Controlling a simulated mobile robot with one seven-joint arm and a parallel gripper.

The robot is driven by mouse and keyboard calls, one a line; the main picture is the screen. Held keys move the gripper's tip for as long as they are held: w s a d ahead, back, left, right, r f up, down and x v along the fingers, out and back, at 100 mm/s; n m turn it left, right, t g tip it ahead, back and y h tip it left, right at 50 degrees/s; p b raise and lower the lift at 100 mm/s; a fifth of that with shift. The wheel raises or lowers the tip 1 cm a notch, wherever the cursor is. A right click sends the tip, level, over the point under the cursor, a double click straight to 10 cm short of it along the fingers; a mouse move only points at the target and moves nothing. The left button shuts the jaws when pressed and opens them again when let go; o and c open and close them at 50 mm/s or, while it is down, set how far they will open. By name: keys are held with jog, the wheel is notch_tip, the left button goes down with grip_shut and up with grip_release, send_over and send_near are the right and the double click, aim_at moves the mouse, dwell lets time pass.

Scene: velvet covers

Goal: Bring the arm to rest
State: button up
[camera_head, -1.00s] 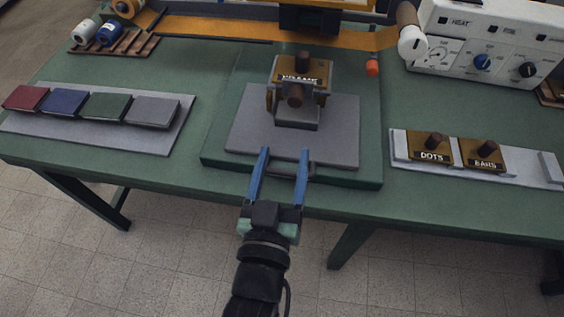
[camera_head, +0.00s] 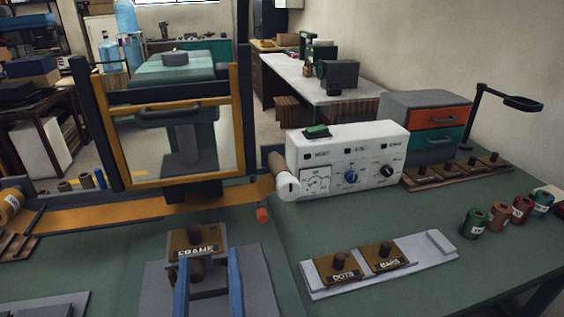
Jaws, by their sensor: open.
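My gripper (camera_head: 208,284) shows at the bottom of the head view, its two blue fingers spread apart. Nothing is held between them. The fingers overlap the lower part of the brown block labelled FRAME (camera_head: 197,239) in the picture. I cannot tell how far the fingers are from it. The FRAME block sits on a grey plate (camera_head: 262,283) on the green table. The rest of my arm is below the picture's edge.
Blocks labelled DOTS (camera_head: 338,268) and BARS (camera_head: 384,256) sit on a grey tray (camera_head: 320,290) at right. A white control box (camera_head: 348,145) stands behind. An orange-framed glass panel (camera_head: 175,140) rises at left. Several colored spools (camera_head: 477,222) stand far right.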

jog(key=w+d+r+m+t+h+p, duration=0.1)
jog(key=d+r+t, duration=0.15)
jog(key=r, duration=0.85)
jog(key=w+d+r+m+t+h+p, duration=0.1)
jog(key=d+r+p, duration=0.15)
jog(key=r, duration=0.75)
jog(key=s+d+r+m+t+h+p, duration=0.1)
jog(key=s+d+r+t, duration=0.1)
jog(key=r, duration=0.8)
jog(key=s+d+r+t+h+p, duration=0.1)
jog(key=s+d+r+t, duration=0.1)
jog(key=r, duration=0.8)
jog(key=s+d, duration=0.1)
jog(key=s, duration=0.1)
jog(key=shift+s+m, duration=0.3)
jog(key=shift+m, duration=0.1)
